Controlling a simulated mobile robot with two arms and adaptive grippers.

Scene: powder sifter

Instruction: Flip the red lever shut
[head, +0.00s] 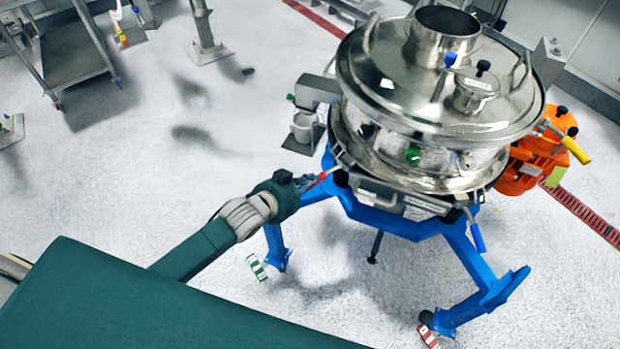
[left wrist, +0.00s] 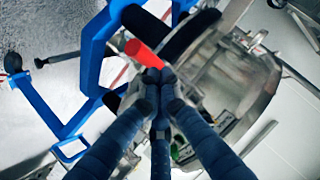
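The red lever (head: 322,177) sticks out on the left side of the steel sifter (head: 430,90), at the level of its lower rim. In the left wrist view its red handle (left wrist: 143,52) lies just past my fingertips. My left gripper (head: 308,182) reaches it from the left. In the left wrist view its fingers (left wrist: 157,78) come together around the near end of the red handle, which is partly hidden between the fingertips. My right gripper is not in view.
The sifter stands on a blue frame (head: 385,215) with splayed legs. An orange motor (head: 535,155) is on the far right side.

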